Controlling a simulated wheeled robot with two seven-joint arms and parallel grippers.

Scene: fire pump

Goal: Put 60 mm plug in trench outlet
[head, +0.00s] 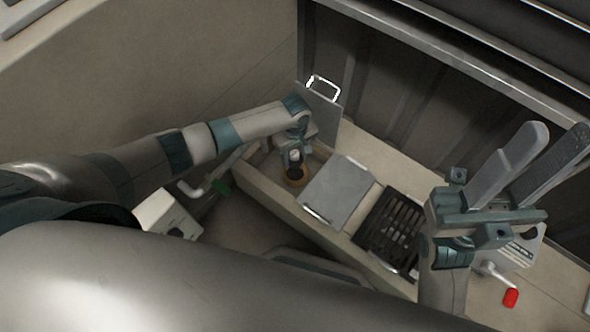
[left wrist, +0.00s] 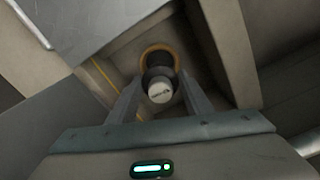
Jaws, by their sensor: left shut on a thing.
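The plug (head: 294,158), dark with a light cap, is held by my left gripper (head: 295,150) over the trench at the left end of the bench. It also shows in the left wrist view (left wrist: 160,86) between the two fingers. The trench outlet (head: 297,178) is an orange-brown ring right below the plug; it also shows in the left wrist view (left wrist: 146,50). The plug overlaps the ring in both views, and I cannot tell how deep it sits. My right gripper (head: 545,150) is raised at the right, fingers apart and empty.
A grey cover plate (head: 338,190) with a handle lies just right of the outlet. Another plate (head: 318,112) with a white handle leans on the back wall. A dark grate (head: 393,228) lies further right. A red-tipped lever (head: 510,298) stands near my right arm.

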